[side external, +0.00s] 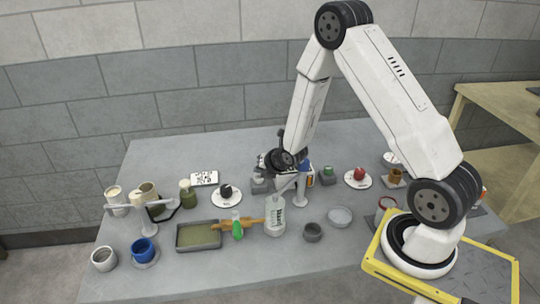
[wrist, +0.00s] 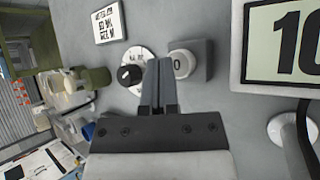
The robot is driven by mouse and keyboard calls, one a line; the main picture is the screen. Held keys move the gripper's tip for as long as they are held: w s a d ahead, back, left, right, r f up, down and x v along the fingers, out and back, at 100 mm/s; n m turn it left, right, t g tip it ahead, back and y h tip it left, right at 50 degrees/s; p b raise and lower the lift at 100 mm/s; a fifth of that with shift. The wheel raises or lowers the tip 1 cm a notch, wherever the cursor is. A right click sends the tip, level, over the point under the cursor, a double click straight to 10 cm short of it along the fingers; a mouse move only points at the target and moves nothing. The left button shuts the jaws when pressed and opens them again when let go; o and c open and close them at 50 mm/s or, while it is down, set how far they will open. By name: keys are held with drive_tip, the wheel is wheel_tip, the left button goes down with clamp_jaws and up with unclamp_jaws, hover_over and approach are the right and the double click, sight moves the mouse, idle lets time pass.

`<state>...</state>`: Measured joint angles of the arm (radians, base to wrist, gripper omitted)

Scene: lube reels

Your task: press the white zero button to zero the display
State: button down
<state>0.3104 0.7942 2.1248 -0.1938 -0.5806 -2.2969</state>
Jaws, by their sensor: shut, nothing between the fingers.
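The white zero button (wrist: 181,65), marked 0, sits on the front of a grey box (wrist: 204,58) in the wrist view. My gripper (wrist: 159,62) is shut and empty, its fingertips just left of the button. I cannot tell whether they touch it. The display (wrist: 284,45) is at the right edge of the wrist view and shows large dark digits starting with 10, cut off by the frame. In the side view my gripper (side external: 281,160) is over the middle of the table, in front of the display's housing, which is mostly hidden.
A black knob on a white dial (wrist: 131,74) stands left of my fingers; it also shows in the side view (side external: 227,191). A printed card (wrist: 108,23) lies beyond it. Bottles, cups and a shallow tray (side external: 198,237) crowd the table's left and front.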

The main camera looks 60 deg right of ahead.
drive_tip(key=shift+f, duration=0.95)
idle(1.7)
drive_tip(key=shift+r, duration=0.95)
idle(0.3)
drive_tip(key=shift+r, duration=2.5)
